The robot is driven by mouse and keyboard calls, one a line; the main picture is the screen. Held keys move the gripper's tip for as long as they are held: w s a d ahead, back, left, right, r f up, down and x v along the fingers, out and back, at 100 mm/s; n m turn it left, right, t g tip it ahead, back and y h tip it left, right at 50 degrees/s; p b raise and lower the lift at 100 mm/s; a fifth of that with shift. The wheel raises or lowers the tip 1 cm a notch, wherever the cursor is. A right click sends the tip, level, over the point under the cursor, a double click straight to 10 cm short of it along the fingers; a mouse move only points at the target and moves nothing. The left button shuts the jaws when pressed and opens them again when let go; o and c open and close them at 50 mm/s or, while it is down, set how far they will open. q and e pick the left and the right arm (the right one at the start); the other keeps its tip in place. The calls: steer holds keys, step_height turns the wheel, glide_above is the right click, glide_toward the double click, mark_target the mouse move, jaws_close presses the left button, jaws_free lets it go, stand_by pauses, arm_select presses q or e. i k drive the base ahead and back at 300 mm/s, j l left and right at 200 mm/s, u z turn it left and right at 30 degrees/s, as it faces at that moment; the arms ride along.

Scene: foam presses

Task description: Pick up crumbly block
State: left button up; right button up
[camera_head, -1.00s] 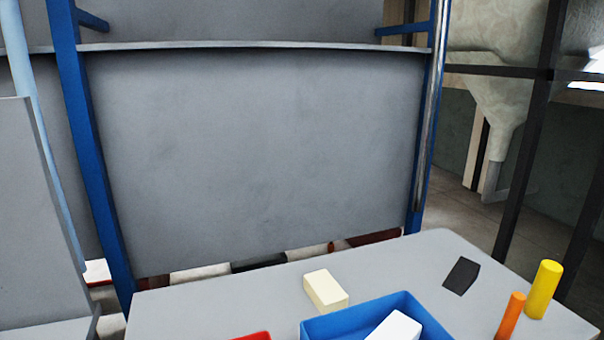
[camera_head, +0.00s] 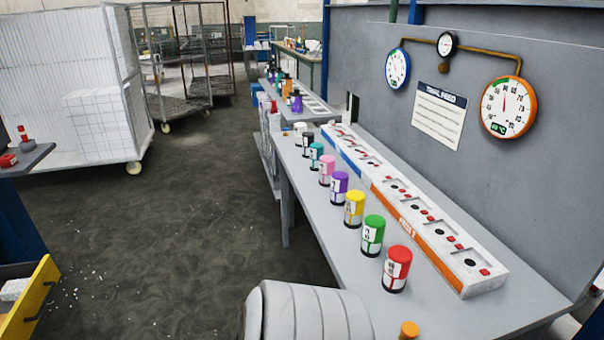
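No block that I can surely tell as the crumbly block shows now. A pale whitish block (camera_head: 14,289) lies at the lower left edge, behind the yellow side of a container (camera_head: 32,300), partly cut off by the frame. A stack of white blocks (camera_head: 100,122) stands on a wheeled trolley (camera_head: 75,160) at the upper left. Neither of my grippers is in view.
A long grey bench (camera_head: 345,262) at right holds several coloured jars (camera_head: 372,236) and a white panel (camera_head: 440,238). Dark floor (camera_head: 180,230) lies open at centre left, with white crumbs near the yellow side. Gauges (camera_head: 508,107) hang on the wall.

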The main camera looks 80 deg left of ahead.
mark_target(13, 289)
steer(key=u, duration=4.65)
steer(key=i+l+u, duration=0.2)
steer(key=i, duration=0.35)
steer(key=i+l+u, duration=0.2)
steer(key=i+l, duration=0.25)
steer(key=i, duration=0.05)
